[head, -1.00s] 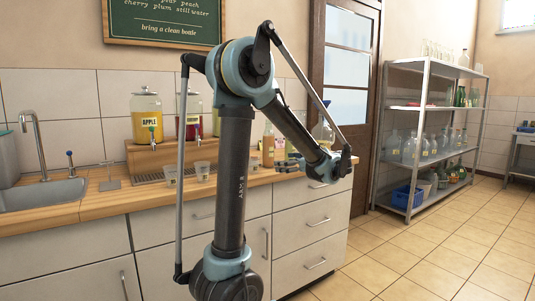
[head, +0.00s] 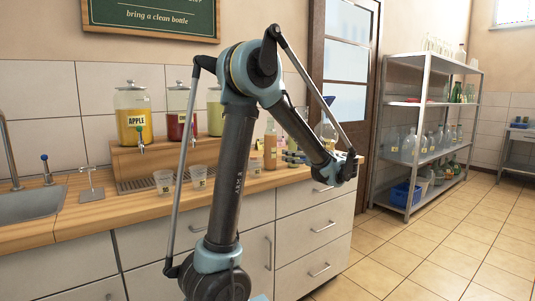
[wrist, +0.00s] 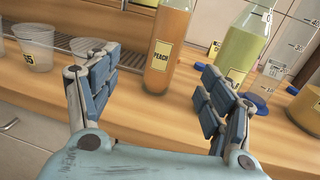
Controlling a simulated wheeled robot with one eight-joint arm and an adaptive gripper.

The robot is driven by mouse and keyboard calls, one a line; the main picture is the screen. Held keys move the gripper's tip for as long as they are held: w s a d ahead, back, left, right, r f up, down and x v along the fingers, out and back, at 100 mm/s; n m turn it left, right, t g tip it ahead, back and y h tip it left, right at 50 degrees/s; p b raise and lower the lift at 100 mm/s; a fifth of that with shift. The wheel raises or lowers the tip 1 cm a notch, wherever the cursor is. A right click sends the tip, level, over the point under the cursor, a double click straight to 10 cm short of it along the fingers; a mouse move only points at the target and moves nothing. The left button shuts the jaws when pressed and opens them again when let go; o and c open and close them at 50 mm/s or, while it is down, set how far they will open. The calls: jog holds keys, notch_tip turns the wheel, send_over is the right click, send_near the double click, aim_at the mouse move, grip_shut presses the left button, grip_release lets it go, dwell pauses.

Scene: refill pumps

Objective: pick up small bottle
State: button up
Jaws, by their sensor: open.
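A slim bottle of orange liquid labelled PEACH (wrist: 170,42) stands upright on the wooden counter in the wrist view, ahead of and between my fingers. It also shows in the head view (head: 270,148), left of my forearm. My gripper (wrist: 162,70) is open and empty, its blue padded fingers apart on either side of the view. A larger bottle of yellow-green liquid (wrist: 245,42) stands just right of the peach bottle, beyond the right finger. In the head view my forearm partly hides the gripper.
Clear labelled cups (wrist: 34,48) stand to the left by a drip grate (head: 140,184). A graduated clear vessel (wrist: 284,55), a blue cap (wrist: 258,104) and an amber container (wrist: 308,104) are at the right. Juice dispensers (head: 133,122) stand behind. The counter's front strip is clear.

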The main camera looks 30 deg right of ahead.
aim_at(274, 149)
jog(key=x, duration=1)
jog(key=shift+w+d, duration=0.1)
jog(key=shift+d, duration=0.1)
jog(key=shift+d+f+x, duration=0.1)
jog(key=shift+f+x, duration=0.05)
jog(key=shift+x, duration=0.75)
jog(key=shift+d+f+x, duration=0.15)
jog(key=shift+x, duration=0.75)
jog(key=shift+d+f+x, duration=0.1)
jog(key=shift+f+x, duration=0.05)
jog(key=shift+x, duration=0.75)
jog(key=shift+c, duration=0.6)
jog(key=shift+w, duration=0.1)
grip_shut()
jog(key=shift+r, duration=0.1)
